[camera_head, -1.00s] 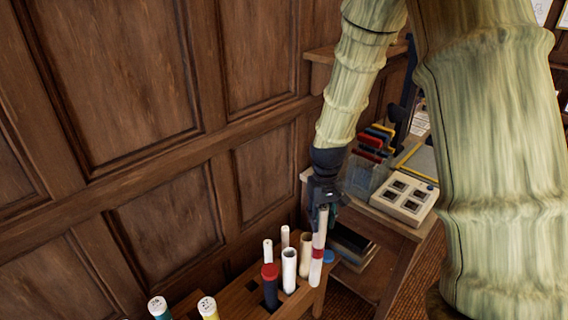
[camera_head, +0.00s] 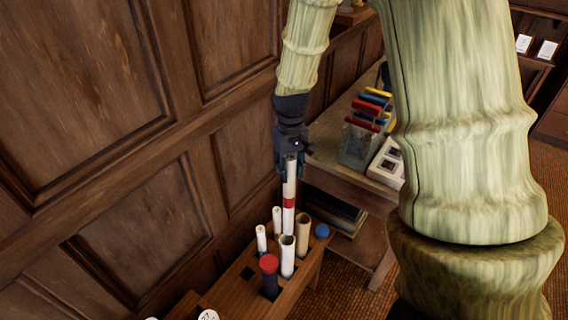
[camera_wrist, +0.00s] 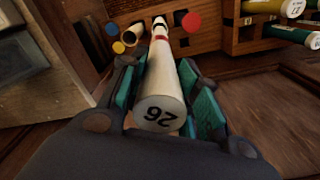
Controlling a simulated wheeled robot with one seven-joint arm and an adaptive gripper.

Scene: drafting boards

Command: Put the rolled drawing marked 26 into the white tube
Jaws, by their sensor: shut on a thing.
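My gripper (camera_head: 291,158) is shut on the rolled drawing marked 26 (camera_wrist: 162,80), a white roll with a red band. The roll also shows in the head view (camera_head: 290,182), hanging upright with its lower end at the mouth of the white tube (camera_head: 287,262). The white tube stands open in the wooden rack. Whether the roll's tip is above, behind or just inside the mouth, I cannot tell. In the wrist view the number 26 faces me between the fingers, and the roll's far end points down at the rack.
The wooden rack (camera_head: 240,293) also holds a red-capped dark tube (camera_head: 269,275), an open tan tube (camera_head: 302,235), a blue cap (camera_head: 322,230) and two thin white rolls to the left. The panelled wall is close on the left. A side table (camera_head: 345,178) stands behind.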

